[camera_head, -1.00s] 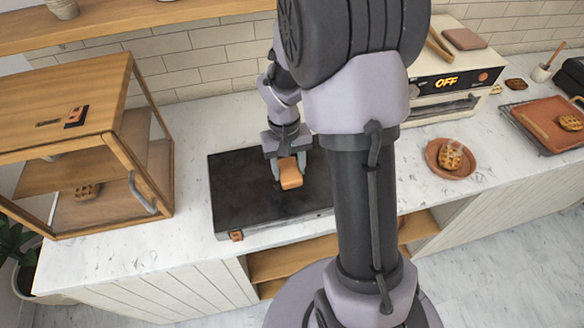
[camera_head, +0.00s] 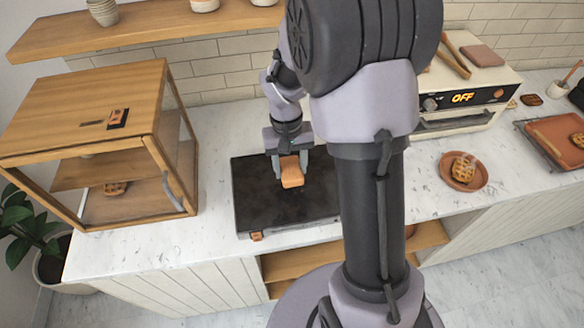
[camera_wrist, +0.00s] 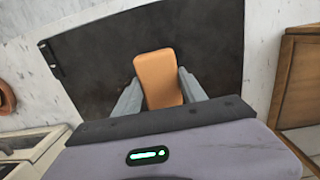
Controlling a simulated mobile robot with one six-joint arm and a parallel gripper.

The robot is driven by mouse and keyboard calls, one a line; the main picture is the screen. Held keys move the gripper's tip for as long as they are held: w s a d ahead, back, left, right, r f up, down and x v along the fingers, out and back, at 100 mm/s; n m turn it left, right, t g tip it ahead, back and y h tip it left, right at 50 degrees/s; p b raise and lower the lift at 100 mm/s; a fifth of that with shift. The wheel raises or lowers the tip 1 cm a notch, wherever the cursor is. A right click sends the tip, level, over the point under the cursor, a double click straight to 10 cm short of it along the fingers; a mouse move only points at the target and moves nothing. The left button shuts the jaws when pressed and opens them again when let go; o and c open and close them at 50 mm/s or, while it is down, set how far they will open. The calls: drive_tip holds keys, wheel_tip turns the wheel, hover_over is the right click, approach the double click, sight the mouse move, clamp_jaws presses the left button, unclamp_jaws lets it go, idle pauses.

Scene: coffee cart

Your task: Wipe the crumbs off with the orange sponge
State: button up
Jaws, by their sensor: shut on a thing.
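My gripper (camera_head: 291,170) is shut on the orange sponge (camera_head: 292,178) and holds it over the black griddle plate (camera_head: 260,205). The sponge also shows in the wrist view (camera_wrist: 157,76), sticking out past the two fingers, with the dark plate (camera_wrist: 215,40) behind it. I cannot tell whether the sponge touches the plate. My arm hides the right part of the plate in the head view. I cannot make out crumbs in either view; the plate surface looks dark with faint smudges.
A wooden display case (camera_head: 95,150) with a waffle inside stands left of the plate. At the right are an oven marked OFF (camera_head: 465,105), a terracotta plate with a waffle (camera_head: 463,168) and a tray (camera_head: 560,140). Bare marble counter (camera_head: 215,215) lies around the griddle.

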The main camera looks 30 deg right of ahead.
drive_tip(key=shift+r+p, duration=1.25)
drive_tip(key=shift+r, duration=0.55)
